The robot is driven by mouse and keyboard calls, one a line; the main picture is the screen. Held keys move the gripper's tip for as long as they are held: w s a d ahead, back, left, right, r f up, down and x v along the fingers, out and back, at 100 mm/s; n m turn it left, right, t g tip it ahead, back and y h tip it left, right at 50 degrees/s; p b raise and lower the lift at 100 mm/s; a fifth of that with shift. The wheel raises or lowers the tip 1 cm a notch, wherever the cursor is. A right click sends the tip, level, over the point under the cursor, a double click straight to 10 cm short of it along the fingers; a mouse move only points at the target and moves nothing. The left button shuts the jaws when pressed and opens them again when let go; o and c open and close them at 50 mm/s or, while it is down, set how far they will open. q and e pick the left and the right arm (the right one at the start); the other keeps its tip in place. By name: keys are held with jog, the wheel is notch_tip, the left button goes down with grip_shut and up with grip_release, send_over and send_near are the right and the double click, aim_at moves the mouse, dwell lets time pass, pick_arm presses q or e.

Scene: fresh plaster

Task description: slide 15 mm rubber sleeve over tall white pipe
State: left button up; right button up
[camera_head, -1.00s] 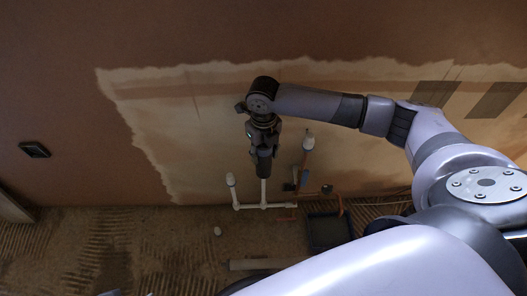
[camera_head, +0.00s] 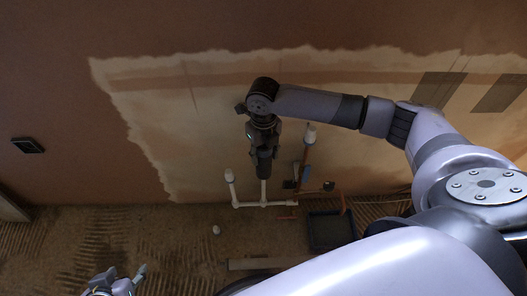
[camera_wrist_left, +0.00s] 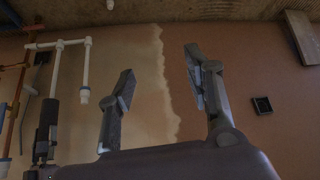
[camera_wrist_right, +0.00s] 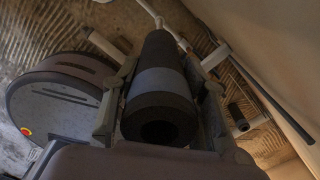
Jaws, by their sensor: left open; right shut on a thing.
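The dark rubber sleeve (camera_head: 264,162) is upright in my right gripper (camera_head: 264,148), which is shut around it. In the right wrist view the sleeve (camera_wrist_right: 160,92) shows a lighter grey band and an open near end. The tall white pipe (camera_head: 263,190) rises from a white floor pipe and meets the sleeve's lower end. The left wrist view shows this pipe (camera_wrist_left: 57,72) in line with the sleeve (camera_wrist_left: 48,120). How far the pipe is inside is hidden. My left gripper (camera_head: 117,280) is open and empty at bottom left; its spread fingers (camera_wrist_left: 160,66) show in the left wrist view.
A shorter white-capped pipe (camera_head: 230,178) stands left of the tall one. An orange pipe (camera_head: 307,155) with a white top stands to the right. Floor at left is mostly clear.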

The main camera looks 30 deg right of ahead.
jog(key=shift+f+b, duration=0.3)
jog(key=shift+f, duration=0.85)
pick_arm(q)
jog(key=shift+w+d+r+t+h, duration=0.1)
jog(key=shift+w+d+r+t, duration=0.15)
jog(key=shift+w+r+t, duration=0.35)
jog(key=shift+w+d+r+t+h, duration=0.1)
jog(key=shift+w+d+r+t, duration=0.15)
jog(key=shift+w, duration=0.6)
jog(key=shift+w+d+r+t+h, duration=0.1)
jog(key=shift+w+d+r+t, duration=0.25)
jog(key=shift+w, duration=0.35)
pick_arm(e)
jog(key=shift+f, duration=0.7)
pick_arm(q)
jog(key=shift+a, duration=0.1)
pick_arm(e)
jog(key=o, duration=0.8)
jog(key=shift+o, duration=0.4)
jog(key=o, duration=0.7)
pick_arm(q)
jog(key=shift+s, duration=0.1)
